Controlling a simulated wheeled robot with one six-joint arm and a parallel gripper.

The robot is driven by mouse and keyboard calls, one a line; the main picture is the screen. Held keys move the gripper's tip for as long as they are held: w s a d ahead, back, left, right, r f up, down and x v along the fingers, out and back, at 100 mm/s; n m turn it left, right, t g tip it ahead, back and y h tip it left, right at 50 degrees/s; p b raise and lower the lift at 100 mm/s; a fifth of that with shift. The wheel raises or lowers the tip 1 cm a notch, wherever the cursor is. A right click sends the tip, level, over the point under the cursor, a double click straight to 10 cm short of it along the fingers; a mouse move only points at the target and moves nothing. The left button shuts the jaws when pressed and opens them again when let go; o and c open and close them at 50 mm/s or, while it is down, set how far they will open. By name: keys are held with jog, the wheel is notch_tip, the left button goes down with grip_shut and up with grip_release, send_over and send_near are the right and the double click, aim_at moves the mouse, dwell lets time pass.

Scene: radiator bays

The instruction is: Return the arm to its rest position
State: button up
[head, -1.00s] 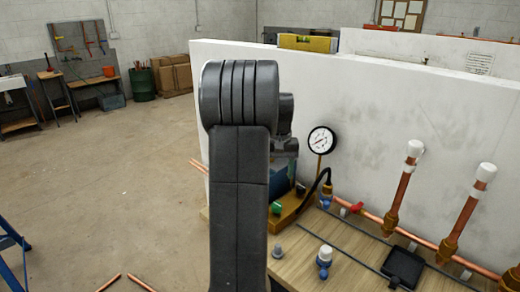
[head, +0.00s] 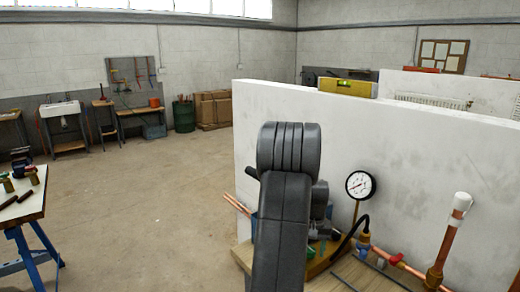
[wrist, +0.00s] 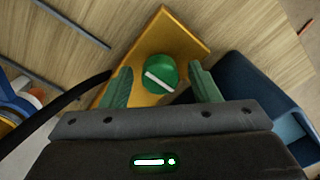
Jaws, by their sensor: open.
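In the wrist view my gripper (wrist: 161,84) is open, with green finger pads on either side of a round green knob (wrist: 160,70) with a white bar. Gaps show between the pads and the knob, and nothing is held. In the head view my dark arm (head: 284,205) stands bent in front of the bench and the white partition wall (head: 420,140). The arm hides my gripper there.
A pressure gauge (head: 361,185) and copper pipes (head: 452,238) stand right of my arm. A blue thing (wrist: 250,85) is right of the gripper, and a black hose (wrist: 75,97) is left. Open floor (head: 150,200) is left.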

jog(key=shift+r, duration=0.15)
notch_tip(320, 180, up, 13)
notch_tip(320, 180, down, 13)
jog(key=shift+r, duration=0.2)
jog(key=shift+f, duration=0.35)
jog(key=n, duration=0.5)
jog(key=shift+p, duration=0.35)
jog(key=n+p, duration=0.1)
jog(key=n, duration=0.3)
jog(key=shift+r, duration=0.1)
jog(key=n+p, duration=0.1)
jog(key=n, duration=0.4)
jog(key=shift+n+p, duration=0.7)
jog(key=shift+n, duration=1.3)
